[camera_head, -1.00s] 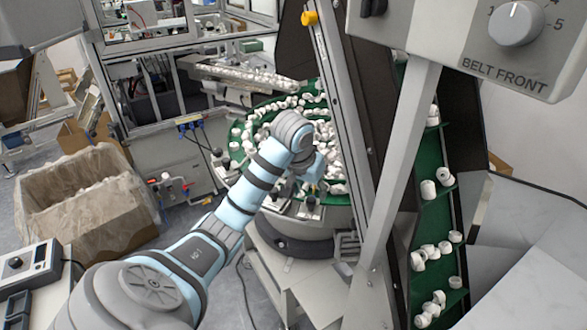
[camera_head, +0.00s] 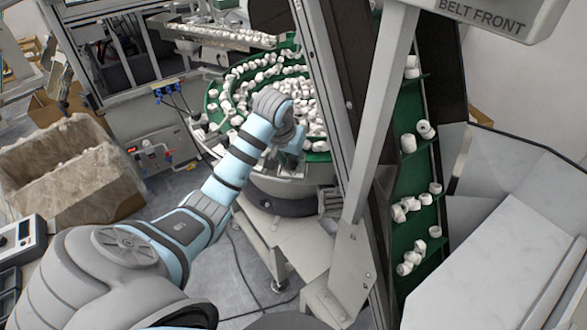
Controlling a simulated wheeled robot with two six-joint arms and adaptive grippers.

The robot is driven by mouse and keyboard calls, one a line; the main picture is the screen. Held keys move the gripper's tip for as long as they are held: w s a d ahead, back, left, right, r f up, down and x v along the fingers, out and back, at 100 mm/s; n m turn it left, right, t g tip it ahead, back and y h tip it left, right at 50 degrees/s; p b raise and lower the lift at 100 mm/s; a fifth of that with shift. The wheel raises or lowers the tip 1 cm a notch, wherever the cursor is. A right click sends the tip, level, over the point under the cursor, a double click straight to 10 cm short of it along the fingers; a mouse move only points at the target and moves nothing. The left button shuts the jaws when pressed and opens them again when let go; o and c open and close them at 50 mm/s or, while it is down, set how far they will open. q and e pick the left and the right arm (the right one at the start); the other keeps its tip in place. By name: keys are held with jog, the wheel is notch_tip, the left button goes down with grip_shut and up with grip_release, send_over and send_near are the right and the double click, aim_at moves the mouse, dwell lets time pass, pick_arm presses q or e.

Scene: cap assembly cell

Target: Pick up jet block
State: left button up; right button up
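My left arm reaches in from the left to the front rim of the round green feeder bowl (camera_head: 212,107). Its wrist end and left gripper (camera_head: 291,158) are over the bowl's near edge, in front of the white caps. The fingers are too small and too covered by the wrist to show whether they are open or shut. I cannot clearly make out the jet block; small fittings sit on the bowl's near rim, partly behind the wrist. My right gripper is not in view.
White caps (camera_head: 266,75) fill the bowl. A green cleated belt (camera_head: 411,180) carrying caps rises at the right, with a grey post (camera_head: 376,120) before it. A lined carton (camera_head: 85,185) stands at the left. A control box (camera_head: 20,240) is at the lower left.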

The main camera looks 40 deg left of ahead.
pick_arm(q)
grip_shut()
